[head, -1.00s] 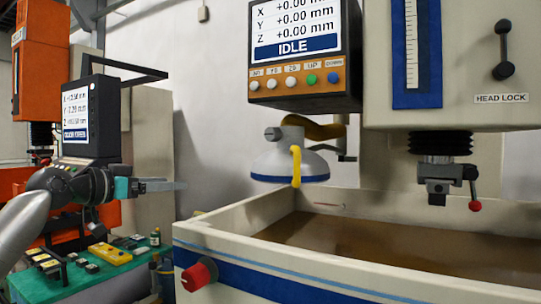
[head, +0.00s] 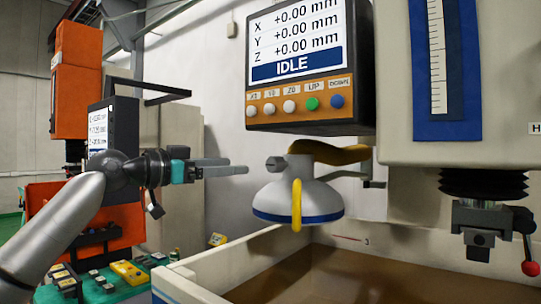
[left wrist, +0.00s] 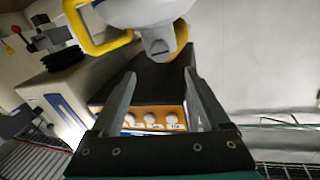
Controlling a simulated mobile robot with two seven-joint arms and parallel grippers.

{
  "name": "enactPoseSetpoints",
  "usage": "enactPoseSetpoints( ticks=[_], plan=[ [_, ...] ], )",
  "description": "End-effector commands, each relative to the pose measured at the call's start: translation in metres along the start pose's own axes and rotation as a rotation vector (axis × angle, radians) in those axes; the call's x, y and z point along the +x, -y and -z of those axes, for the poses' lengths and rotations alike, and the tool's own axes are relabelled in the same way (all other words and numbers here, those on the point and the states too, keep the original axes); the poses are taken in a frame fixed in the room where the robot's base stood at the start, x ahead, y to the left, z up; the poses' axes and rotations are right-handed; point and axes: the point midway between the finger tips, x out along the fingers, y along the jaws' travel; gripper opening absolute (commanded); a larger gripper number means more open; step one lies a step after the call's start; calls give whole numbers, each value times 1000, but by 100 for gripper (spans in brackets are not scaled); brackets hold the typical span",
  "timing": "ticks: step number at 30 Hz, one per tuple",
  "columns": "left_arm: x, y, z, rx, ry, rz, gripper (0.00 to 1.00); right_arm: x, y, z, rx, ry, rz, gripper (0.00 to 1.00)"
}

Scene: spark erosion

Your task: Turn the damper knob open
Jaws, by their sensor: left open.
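The damper knob (head: 276,163) is a small grey knob on the left side of the white fume hood's (head: 298,198) neck. My left gripper (head: 246,166) is open and empty. In the head view its fingers point right toward the knob, with a small gap left of it. The left wrist view shows the grey knob (left wrist: 158,48) just beyond and between the two spread fingertips (left wrist: 160,75), not touching them. My right gripper is not in view.
The display panel (head: 305,60) with its buttons hangs just above the hood. A yellow handle (head: 297,205) is on the hood's front. The work tank (head: 240,262) lies below, and a machine head with a red-ball lever (head: 530,268) is at right.

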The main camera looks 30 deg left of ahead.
Motion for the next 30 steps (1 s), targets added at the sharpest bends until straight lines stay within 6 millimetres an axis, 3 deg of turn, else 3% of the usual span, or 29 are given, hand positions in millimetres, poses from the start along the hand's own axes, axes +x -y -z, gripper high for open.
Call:
enactPoseSetpoints(
  ticks=[8,18,24,30],
  plan=[
    [34,1,5,-2,-3,0,80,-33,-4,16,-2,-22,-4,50],
    [83,0,4,-3,-3,0,80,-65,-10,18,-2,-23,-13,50],
    [105,1,2,-2,-2,1,80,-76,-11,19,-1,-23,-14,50],
    [113,0,0,0,-1,1,80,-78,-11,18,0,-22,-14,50]
  ],
)
